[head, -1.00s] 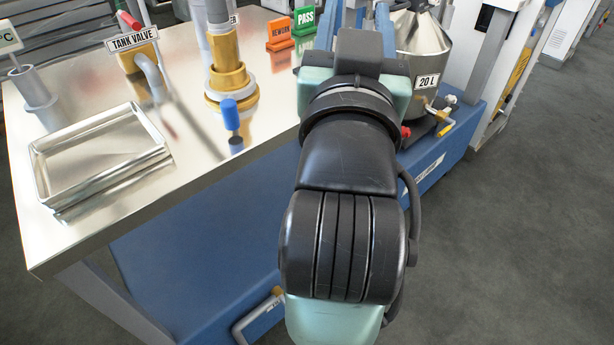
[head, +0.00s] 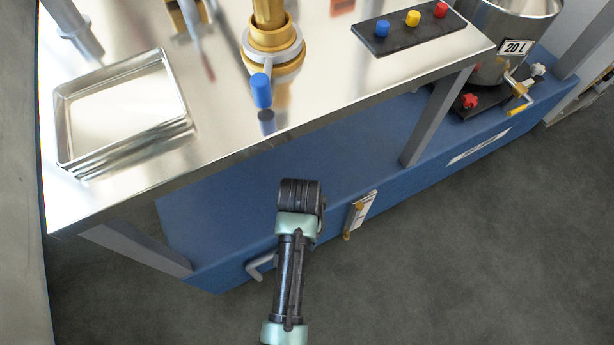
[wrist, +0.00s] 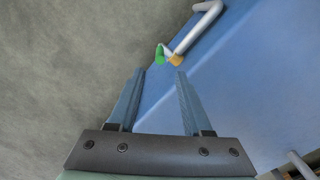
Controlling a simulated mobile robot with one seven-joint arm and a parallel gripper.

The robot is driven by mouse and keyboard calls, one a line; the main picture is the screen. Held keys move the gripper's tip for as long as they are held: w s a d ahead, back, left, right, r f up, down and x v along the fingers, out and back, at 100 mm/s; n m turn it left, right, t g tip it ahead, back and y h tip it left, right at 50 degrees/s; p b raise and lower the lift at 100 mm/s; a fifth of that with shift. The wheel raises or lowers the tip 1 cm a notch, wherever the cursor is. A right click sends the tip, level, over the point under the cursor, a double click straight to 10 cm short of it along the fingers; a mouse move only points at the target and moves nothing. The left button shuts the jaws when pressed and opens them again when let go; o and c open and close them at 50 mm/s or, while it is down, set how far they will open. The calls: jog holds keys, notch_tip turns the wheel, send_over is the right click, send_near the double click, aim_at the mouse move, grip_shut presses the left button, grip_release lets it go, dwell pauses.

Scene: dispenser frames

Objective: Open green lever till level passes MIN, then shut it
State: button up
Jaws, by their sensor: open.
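The green lever (wrist: 160,54) shows in the wrist view, small and ahead, beside a brass valve end (wrist: 176,60) on a bent grey pipe (wrist: 204,22). My gripper (wrist: 160,74) is open and empty; the lever lies beyond the fingertips, apart from them. In the head view the grey pipe (head: 259,267) comes off the side of the blue base, left of my arm. There the lever and my gripper's fingers are hidden by my arm. A narrow white gauge panel with brass ends (head: 361,213) is fixed to the blue base; its level and MIN mark are too small to read.
A steel table (head: 215,135) overhangs the blue base (head: 225,215). On it are a tray (head: 68,162), a brass fitting with a blue-tipped handle (head: 261,90) and a button panel (head: 408,30). A 20 L vessel (head: 498,70) stands right. The floor in front is clear.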

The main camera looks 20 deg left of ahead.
notch_tip(320, 180, down, 12)
jog(key=b, duration=0.5)
jog(key=shift+s, duration=0.15)
jog(key=shift+r, duration=0.1)
grip_shut()
dwell(1.0)
